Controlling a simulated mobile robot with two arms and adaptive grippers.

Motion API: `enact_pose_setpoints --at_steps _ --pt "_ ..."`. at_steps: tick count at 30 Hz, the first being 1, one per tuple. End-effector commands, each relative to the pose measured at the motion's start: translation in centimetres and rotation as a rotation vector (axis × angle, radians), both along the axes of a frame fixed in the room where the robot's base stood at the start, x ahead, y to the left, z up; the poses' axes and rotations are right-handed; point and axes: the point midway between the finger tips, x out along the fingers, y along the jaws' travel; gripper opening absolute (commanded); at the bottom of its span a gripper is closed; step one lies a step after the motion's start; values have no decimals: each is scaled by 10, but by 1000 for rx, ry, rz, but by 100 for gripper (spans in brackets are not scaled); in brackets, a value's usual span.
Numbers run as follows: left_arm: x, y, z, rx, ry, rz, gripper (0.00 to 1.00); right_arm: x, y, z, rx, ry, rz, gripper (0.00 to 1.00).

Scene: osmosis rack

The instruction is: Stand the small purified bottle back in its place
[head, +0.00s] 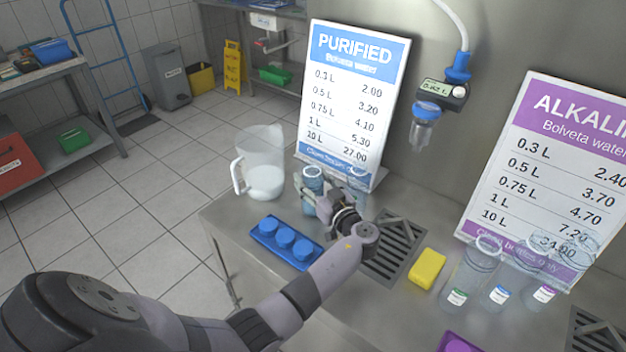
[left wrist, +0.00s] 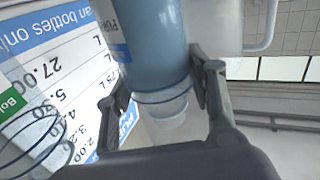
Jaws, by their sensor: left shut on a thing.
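My right gripper is out of view.
A measuring jug (head: 262,160) stands close on the left. A blue tray (head: 267,240) with blue caps lies in front on the steel counter (head: 225,215). A drain grate (head: 385,262), a yellow sponge (head: 428,268) and several clear bottles are to the right. A dispenser nozzle (head: 425,112) hangs above.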

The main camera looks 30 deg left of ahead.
Motion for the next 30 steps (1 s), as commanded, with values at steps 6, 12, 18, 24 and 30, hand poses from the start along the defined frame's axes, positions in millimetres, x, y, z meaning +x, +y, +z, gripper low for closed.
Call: enact_pose_setpoints --at_steps 6,12,18,24,30 --pt "0 0 -1 -1 0 0 55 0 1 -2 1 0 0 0" --pt "0 0 -1 -1 0 0 68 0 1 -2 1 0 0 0" --pt "0 0 -1 -1 0 0 70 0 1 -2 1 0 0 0" --pt "-1 -1 1 -1 0 -1 70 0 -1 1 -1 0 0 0" --pt "-16 -31 -4 -6 0 -2 70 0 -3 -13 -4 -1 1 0"
